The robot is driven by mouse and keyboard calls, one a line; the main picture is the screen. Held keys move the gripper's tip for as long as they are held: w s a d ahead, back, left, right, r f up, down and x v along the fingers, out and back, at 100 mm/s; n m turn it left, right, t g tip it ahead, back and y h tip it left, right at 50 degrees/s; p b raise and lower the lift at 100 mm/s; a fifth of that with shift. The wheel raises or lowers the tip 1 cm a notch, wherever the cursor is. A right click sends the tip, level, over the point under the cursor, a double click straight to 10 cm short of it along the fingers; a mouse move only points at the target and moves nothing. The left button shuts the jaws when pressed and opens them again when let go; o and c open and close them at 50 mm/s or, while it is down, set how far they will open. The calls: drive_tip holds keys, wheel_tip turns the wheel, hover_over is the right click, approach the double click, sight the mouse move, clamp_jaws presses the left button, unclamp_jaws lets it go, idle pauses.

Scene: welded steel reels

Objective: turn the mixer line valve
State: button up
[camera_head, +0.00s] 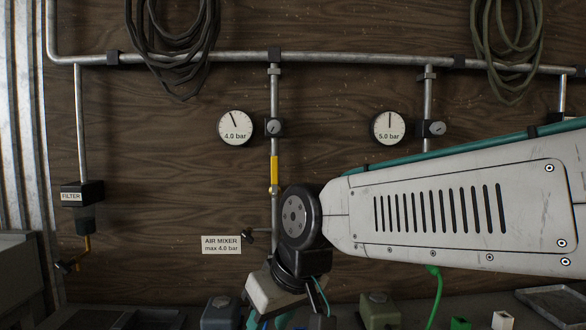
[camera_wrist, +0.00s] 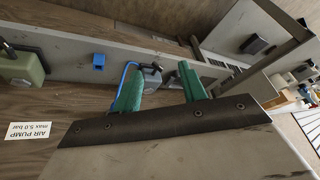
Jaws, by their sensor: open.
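The mixer line valve has a yellow lever (camera_head: 274,170) on the vertical pipe below the 4.0 bar gauge (camera_head: 235,127). The lever stands upright, in line with the pipe. An AIR MIXER label (camera_head: 221,244) reading max 4.0 bar is to the lower left. My gripper (camera_wrist: 160,84) shows two teal fingers spread apart with no object held between them. It points toward a blue-grey device (camera_wrist: 153,78) with a blue hose; whether they touch is unclear.
A second gauge (camera_head: 389,128) reads 5.0 bar on the right. An AIR PUMP label (camera_wrist: 28,131) shows in the wrist view. A filter (camera_head: 82,200) hangs at the left, and coiled hoses (camera_head: 177,45) hang above. Boxes and trays line the bottom.

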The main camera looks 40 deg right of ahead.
drive_tip(key=w+d+r+t, duration=0.1)
drive_tip(key=w+r+t, duration=0.2)
drive_tip(key=w, duration=0.4)
drive_tip(key=w+d+r+t, duration=0.1)
drive_tip(key=w+r+t, duration=0.1)
drive_tip(key=w+r, duration=0.35)
drive_tip(key=m+t+h, duration=0.5)
drive_tip(key=m+h, duration=0.2)
drive_tip(key=h, duration=0.4)
approach(274, 168)
drive_tip(key=x, duration=1)
drive_tip(key=shift+w+d, duration=0.3)
clamp_jaws()
drive_tip(key=shift+a, duration=0.1)
